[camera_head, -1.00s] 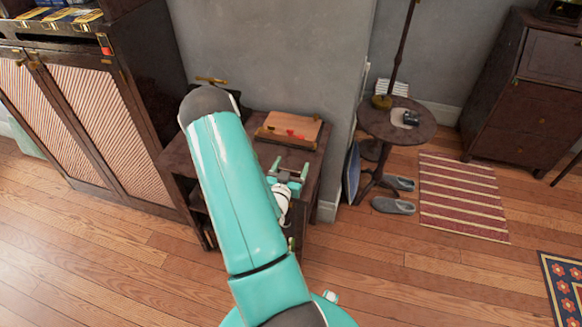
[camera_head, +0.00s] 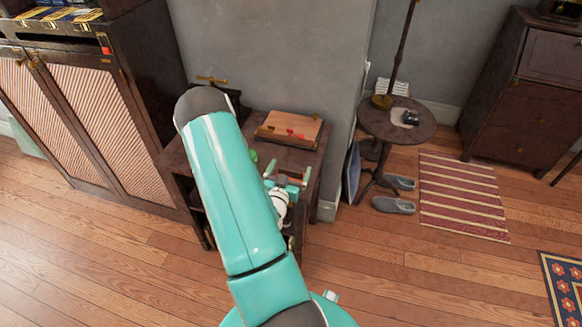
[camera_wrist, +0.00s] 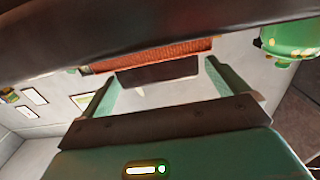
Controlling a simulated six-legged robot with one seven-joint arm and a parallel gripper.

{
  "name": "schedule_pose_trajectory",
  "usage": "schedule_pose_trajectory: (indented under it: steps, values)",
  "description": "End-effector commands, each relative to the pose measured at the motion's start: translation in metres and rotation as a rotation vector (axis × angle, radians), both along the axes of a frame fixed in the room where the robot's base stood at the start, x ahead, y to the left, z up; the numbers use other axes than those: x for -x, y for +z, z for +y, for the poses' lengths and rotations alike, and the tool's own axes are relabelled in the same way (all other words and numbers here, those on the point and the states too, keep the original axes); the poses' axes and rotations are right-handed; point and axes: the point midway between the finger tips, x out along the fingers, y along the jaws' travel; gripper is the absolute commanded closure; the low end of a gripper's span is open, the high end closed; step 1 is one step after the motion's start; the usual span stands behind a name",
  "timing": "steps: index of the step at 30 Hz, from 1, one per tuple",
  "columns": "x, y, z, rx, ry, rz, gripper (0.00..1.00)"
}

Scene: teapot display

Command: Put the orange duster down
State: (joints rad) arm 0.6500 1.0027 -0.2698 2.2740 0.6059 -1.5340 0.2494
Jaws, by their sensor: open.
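My gripper (camera_head: 287,171) is over the front part of a dark side table, its two teal fingers apart and nothing visibly clamped. The wrist view looks out between the fingers (camera_wrist: 160,82), with the scene apparently upside down. There, an orange textured strip (camera_wrist: 150,52) with a dark block (camera_wrist: 158,72) against it looks like the duster. It lies along the dark surface (camera_wrist: 60,40), in line with the finger gap; I cannot tell whether a finger touches it. I cannot pick out the duster surely in the head view.
A wooden box (camera_head: 285,122) with a red item on it sits at the table's back. A green object (camera_head: 253,155) shows beside my arm; a green vessel (camera_wrist: 288,42) is at the wrist view's right. A round table (camera_head: 425,130) with a lamp stands to the right.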

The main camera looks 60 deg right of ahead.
Motion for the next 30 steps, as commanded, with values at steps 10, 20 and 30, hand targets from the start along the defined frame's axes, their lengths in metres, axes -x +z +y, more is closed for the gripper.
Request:
schedule_pose_trajectory:
  steps: [10,20,30]
  values:
    - [0.01,0.0,0.075,-0.002,0.004,0.002,0.01]
    - [0.015,0.0,0.102,0.0,0.0,0.001,0.01]
    - [-0.015,0.007,0.102,-0.089,0.03,-0.05,0.01]
